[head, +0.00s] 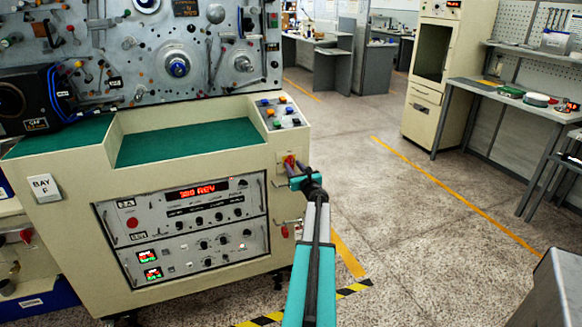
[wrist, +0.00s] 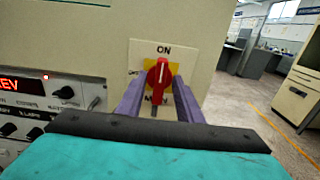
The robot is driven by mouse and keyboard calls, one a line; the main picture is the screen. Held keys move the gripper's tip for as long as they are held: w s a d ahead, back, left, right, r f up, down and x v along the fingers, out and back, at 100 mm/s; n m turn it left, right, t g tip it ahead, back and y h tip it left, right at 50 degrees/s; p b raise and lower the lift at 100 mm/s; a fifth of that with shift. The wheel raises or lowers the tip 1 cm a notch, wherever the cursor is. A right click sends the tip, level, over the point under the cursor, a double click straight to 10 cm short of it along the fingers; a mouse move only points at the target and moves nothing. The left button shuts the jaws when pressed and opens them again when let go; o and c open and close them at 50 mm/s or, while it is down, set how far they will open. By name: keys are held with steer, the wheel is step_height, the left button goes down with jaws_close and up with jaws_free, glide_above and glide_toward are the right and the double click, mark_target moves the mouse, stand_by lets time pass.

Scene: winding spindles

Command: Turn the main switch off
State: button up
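The main switch is a red rotary knob (wrist: 158,72) on a yellow square, set on a pale plate (wrist: 141,50) on the cream cabinet side. "ON" is printed above it; small lettering at its left and below is partly hidden. The knob's white mark points up toward ON, slightly tilted. My gripper (wrist: 158,84) is open in front of the plate, with one purple finger on each side of the knob and visible gaps between. In the head view the red knob (head: 289,160) shows just beyond my gripper (head: 298,175), which partly covers the plate.
The cabinet front has a rack panel with a red "REV" display (head: 197,191). A button box (head: 281,113) sits above the switch, and a red-handled lever (head: 290,222) sits below it. The floor to the right is open; a workbench (head: 510,97) stands farther right.

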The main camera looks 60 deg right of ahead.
steer(key=shift+w+d, duration=0.35)
steer(key=shift+w, duration=0.2)
steer(key=shift+c, duration=0.2)
